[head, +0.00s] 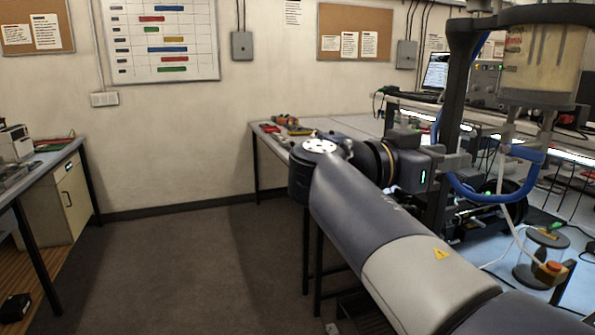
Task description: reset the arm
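My arm reaches from the lower right corner up to the middle of the head view, where its wrist bends to the right. My gripper (452,160) is at the end of the wrist, in front of or beside a dark upright post. Its fingers are small and blend with the dark parts there, so I cannot tell whether they are open or shut, or touch anything. A clear cylinder (545,62) with a pale yellow inside hangs in a black frame (462,60) at the upper right. Blue tubing (497,198) curves below it.
A workbench with a blue top (480,262) carries equipment under my arm, including a small box with an orange-red button (553,267). A back bench (275,137) holds tools and a laptop (436,72). Another bench (45,168) stands left. The floor (200,265) between is clear.

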